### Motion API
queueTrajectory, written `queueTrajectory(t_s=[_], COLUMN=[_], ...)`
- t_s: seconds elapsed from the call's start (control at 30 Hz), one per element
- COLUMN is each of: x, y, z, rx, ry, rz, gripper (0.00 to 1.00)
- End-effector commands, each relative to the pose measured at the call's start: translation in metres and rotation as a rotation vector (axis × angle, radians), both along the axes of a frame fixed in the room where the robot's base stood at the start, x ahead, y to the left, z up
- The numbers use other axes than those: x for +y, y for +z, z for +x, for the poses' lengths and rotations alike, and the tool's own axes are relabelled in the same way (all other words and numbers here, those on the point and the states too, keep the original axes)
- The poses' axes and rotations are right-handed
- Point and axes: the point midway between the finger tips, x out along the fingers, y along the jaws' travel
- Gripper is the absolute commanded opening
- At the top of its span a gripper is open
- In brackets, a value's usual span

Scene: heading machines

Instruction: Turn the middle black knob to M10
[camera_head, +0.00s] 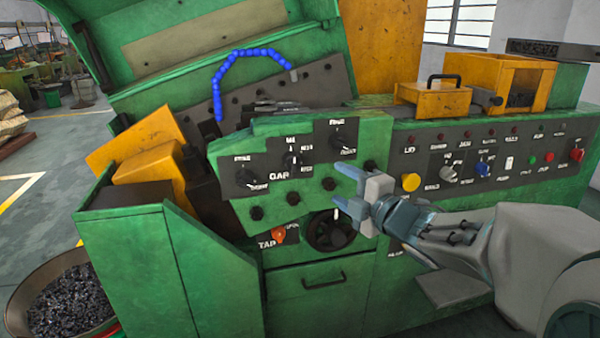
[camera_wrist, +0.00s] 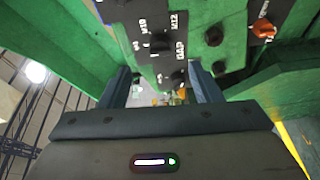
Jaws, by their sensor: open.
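The middle black knob (camera_head: 291,160) is on the dark strip of the tilted green panel (camera_head: 237,149), between a left black knob (camera_head: 246,177) and a right black knob (camera_head: 343,141). In the wrist view the middle knob (camera_wrist: 160,43) has M10 and M12 lettering beside it. I cannot tell for certain which mark it points to. My gripper (camera_head: 343,188) is open and empty, to the right of and lower than the middle knob in the head view. In the wrist view its fingers (camera_wrist: 161,85) stand apart, with the knob beyond them, not between them.
Small black buttons (camera_head: 293,198) sit under the knobs. An orange TAP knob (camera_head: 279,233) and a large black dial (camera_head: 329,231) are lower down. A control panel (camera_head: 428,196) with a yellow button (camera_head: 411,182) lies right. A blue hose (camera_head: 250,52) arches above.

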Motion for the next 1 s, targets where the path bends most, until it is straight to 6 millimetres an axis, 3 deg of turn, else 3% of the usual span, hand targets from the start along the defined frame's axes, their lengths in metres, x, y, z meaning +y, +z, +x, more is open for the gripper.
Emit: queueTrajectory(t_s=[0.27,0.7,1.0], x=[0.018,0.072,0.094], y=[-0.001,0.0,-0.001], z=[0.005,0.073,0.101], rx=[-0.053,-0.051,-0.051], ry=[0.077,0.075,0.074], rz=[-0.028,-0.025,-0.024], gripper=[0.58,0.58,0.58])
